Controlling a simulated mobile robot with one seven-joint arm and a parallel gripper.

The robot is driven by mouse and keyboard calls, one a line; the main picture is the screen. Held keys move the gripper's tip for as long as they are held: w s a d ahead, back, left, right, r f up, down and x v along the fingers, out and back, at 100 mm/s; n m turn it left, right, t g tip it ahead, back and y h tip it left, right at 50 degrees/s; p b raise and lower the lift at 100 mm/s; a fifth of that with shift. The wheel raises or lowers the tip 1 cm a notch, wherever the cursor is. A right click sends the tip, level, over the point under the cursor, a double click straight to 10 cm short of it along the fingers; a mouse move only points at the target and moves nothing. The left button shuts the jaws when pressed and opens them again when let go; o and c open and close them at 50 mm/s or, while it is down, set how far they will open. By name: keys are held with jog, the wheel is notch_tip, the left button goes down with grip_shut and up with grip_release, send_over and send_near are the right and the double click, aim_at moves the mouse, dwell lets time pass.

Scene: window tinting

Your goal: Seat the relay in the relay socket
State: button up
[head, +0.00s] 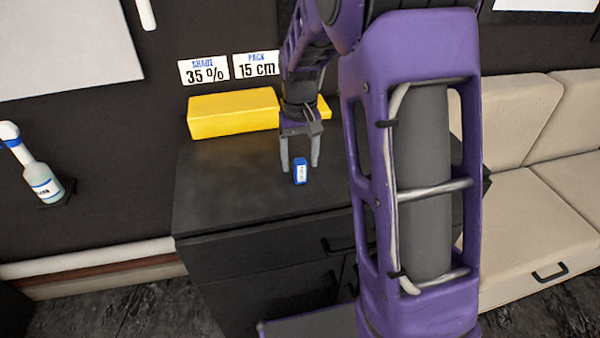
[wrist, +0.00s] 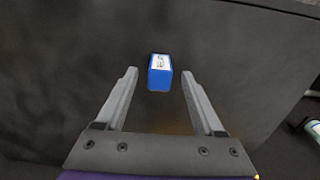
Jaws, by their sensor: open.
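The relay is a small blue block with a white label. In the head view the relay (head: 300,171) stands on the dark cabinet top (head: 230,195). My gripper (head: 300,167) is open above the cabinet, its two grey fingers pointing down close to the relay. In the wrist view the relay (wrist: 160,73) lies ahead of and between the lines of the two fingertips of my gripper (wrist: 159,72), with a gap on each side. Nothing is held. I cannot make out a relay socket in either view.
A spray bottle (head: 42,183) stands at the left. A beige seat (head: 545,170) is at the right. The left cabinet top is clear.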

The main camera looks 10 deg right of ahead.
jog(key=shift+f, duration=0.85)
jog(key=shift+c, duration=0.2)
jog(key=shift+r, duration=0.1)
grip_shut()
